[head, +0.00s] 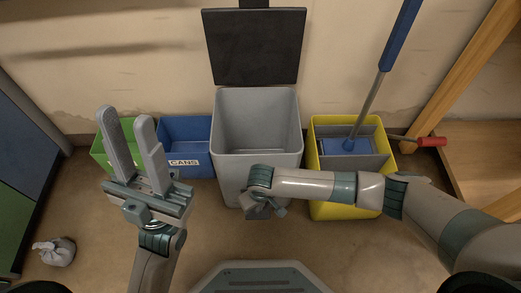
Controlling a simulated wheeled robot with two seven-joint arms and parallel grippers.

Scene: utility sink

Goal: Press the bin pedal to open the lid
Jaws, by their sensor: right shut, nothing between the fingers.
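The grey bin (257,125) stands against the wall in the middle. Its dark lid (254,45) is raised upright, and the inside looks empty. The dark pedal (257,212) shows low at the bin's front, partly covered by my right gripper. My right gripper (262,204) points down at the pedal and is shut with nothing in it; its fingertips are mostly hidden, so contact is hard to see. My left gripper (134,142) is raised at the left, pointing up, open and empty, with its two long fingers apart.
A green bin (103,157) and a blue bin labelled CANS (184,135) stand left of the grey bin. A yellow bucket (345,122) with a blue-handled mop (398,35) is at the right. A tied bag (54,252) lies on the floor at lower left.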

